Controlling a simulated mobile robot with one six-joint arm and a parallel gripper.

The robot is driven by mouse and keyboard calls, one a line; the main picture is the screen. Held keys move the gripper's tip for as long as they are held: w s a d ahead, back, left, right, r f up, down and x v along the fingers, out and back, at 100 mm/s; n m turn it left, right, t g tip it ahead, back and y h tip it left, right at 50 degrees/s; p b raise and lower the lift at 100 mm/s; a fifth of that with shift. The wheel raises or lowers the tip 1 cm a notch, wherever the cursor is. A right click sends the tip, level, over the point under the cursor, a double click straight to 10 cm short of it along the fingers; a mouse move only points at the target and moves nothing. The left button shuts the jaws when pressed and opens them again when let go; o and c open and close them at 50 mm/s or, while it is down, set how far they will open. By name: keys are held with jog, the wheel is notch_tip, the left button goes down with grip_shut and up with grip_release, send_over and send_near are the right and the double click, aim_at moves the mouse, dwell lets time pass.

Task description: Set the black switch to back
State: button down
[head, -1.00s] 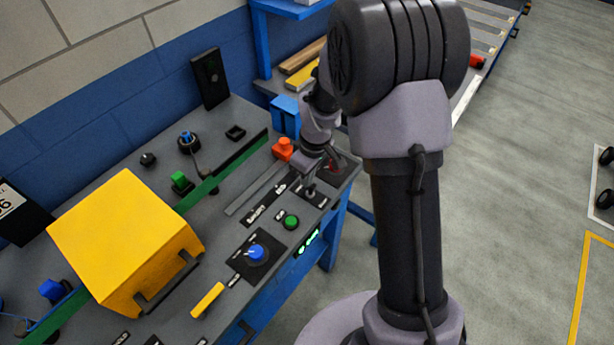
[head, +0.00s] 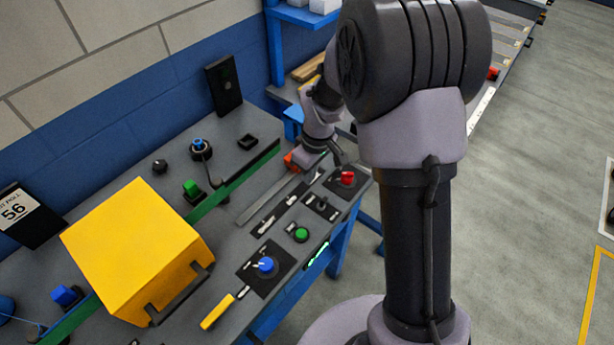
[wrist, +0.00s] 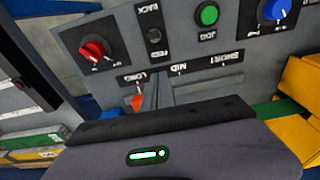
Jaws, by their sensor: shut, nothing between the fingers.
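The black switch (head: 321,205) sits on a small dark plate between the green button and the red knob in the head view. My gripper (head: 338,157) is shut and empty, above the far part of the panel and apart from the switch.
A red knob (head: 347,177), a green JOG button (head: 301,234) and a blue dial (head: 266,265) flank the switch. An orange slider handle (head: 291,161) is close to my gripper. A large yellow box (head: 137,245) stands at the left.

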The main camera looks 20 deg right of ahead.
jog(key=shift+s+d+r+p, duration=0.25)
jog(key=shift+s+r, duration=0.2)
jog(key=shift+r, duration=0.35)
jog(key=shift+s+d+r+p, duration=0.2)
jog(key=shift+s+d+r, duration=0.25)
jog(key=shift+r, duration=0.4)
jog(key=shift+s+d+r+p, duration=0.2)
jog(key=shift+s+r, duration=0.3)
jog(key=shift+r, duration=0.3)
